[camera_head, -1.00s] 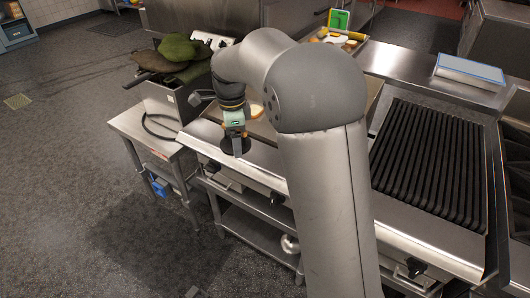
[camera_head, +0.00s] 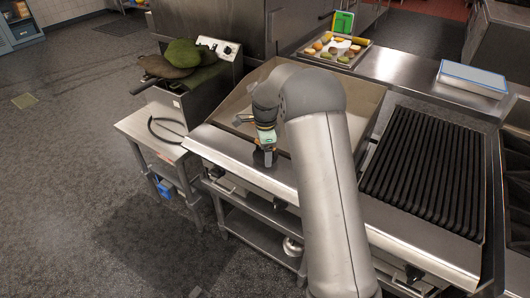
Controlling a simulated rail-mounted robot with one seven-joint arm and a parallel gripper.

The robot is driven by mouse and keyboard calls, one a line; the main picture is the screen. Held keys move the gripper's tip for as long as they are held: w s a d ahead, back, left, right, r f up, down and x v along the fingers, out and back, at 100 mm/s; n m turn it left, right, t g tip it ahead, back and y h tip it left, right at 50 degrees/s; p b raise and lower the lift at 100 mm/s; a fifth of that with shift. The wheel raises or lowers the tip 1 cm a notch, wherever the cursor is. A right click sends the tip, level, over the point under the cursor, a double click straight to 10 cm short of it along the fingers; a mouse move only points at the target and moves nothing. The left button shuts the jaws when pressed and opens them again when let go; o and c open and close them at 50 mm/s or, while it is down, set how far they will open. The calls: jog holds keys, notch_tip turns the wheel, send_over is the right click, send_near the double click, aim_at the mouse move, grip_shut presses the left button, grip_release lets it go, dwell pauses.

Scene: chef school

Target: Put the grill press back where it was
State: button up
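My gripper (camera_head: 264,158) is small and dark at the end of my grey arm. It is over the front steel ledge of the flat griddle (camera_head: 353,93), near the ledge's left part. The fingers are too small and dark to tell whether they are open or shut, or whether they hold anything. I cannot make out a grill press clearly. My arm hides part of the griddle plate and the ledge behind it.
A ribbed black grill (camera_head: 430,168) is right of the griddle. A food tray (camera_head: 336,48) and a blue-white box (camera_head: 472,77) rest on the back counter.

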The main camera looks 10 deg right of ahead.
jog(key=shift+a+f, duration=0.1)
jog(key=shift+f, duration=0.6)
jog(key=shift+f, duration=0.1)
jog(key=shift+f, duration=0.15)
jog(key=o, duration=1.6)
jog(key=shift+c, duration=0.2)
